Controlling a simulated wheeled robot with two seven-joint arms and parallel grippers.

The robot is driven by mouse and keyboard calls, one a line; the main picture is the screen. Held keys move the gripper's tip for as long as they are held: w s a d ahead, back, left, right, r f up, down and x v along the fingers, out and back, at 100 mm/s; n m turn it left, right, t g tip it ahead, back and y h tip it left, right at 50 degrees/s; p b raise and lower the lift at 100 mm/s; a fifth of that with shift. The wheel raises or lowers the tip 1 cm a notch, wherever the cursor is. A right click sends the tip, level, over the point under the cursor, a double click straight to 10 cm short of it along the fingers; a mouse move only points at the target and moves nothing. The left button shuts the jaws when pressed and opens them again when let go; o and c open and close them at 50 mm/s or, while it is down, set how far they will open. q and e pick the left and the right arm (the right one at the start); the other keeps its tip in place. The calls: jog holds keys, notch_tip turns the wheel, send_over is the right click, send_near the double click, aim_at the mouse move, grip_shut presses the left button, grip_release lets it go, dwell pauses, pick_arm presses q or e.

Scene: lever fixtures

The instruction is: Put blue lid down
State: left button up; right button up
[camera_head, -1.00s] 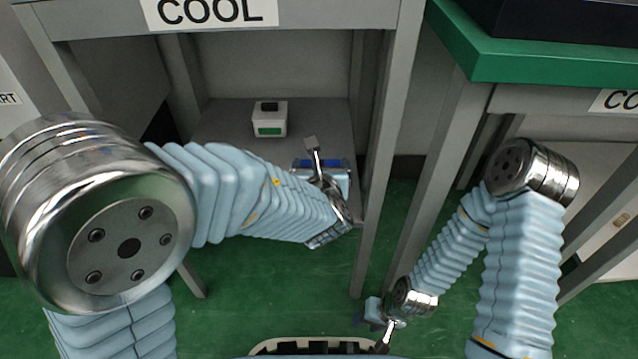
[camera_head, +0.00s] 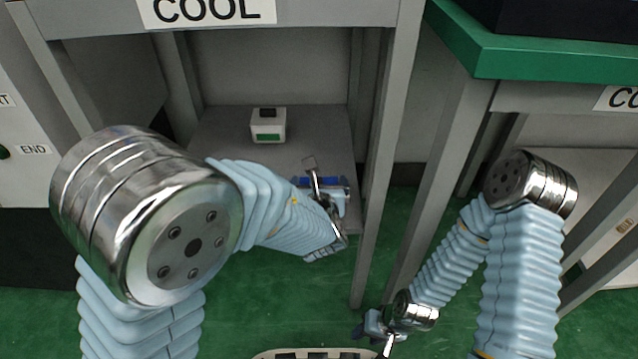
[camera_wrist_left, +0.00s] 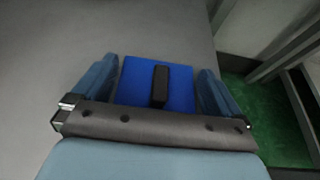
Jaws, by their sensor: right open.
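The blue lid (camera_wrist_left: 131,80) with a black handle (camera_wrist_left: 160,86) lies in the left wrist view over the grey shelf surface, between the fingers of my left gripper (camera_wrist_left: 158,90). The fingers are spread wide, with a gap on each side of the lid. In the head view my left gripper (camera_head: 328,187) is low over the shelf's front right part, and a bit of blue shows there; whether the lid touches the shelf is hard to tell. My right gripper (camera_head: 375,335) hangs low near the bottom of the head view, empty and away from the shelf.
A small white box (camera_head: 268,126) with a green label and black top stands on the lower grey shelf (camera_head: 215,130) under the COOL sign (camera_head: 208,12). A grey table leg (camera_head: 385,150) stands close right of my left gripper. A green-edged table (camera_head: 540,68) is at right.

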pick_arm(q)
jog(key=shift+r, duration=0.2)
jog(key=p+v, duration=0.3)
jog(key=v, duration=0.9)
